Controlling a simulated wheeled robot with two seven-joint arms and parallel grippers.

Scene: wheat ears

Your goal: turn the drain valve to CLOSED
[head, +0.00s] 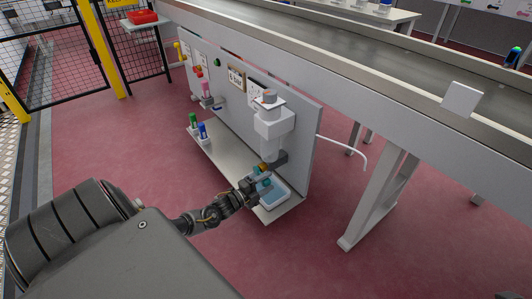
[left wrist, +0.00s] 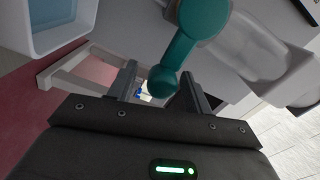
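The drain valve's teal lever (left wrist: 178,50), with a round knob at its end, hangs below a clear bowl (left wrist: 250,45) in the left wrist view. In the head view the teal lever (head: 265,183) shows small, under the grey-white filter unit (head: 272,130) on the panel. My left gripper (head: 255,187) is at the lever. In the left wrist view the fingers of my left gripper (left wrist: 160,88) are apart, with the knob between them and a gap on the left side. I cannot tell whether the right finger touches it. No valve marking is legible. My right gripper is not in view.
A light-blue tray (head: 287,196) sits on the shelf (head: 230,165) below the valve; it also shows in the left wrist view (left wrist: 88,38). Green and blue bottles (head: 198,127) stand further left. Red floor in front is clear.

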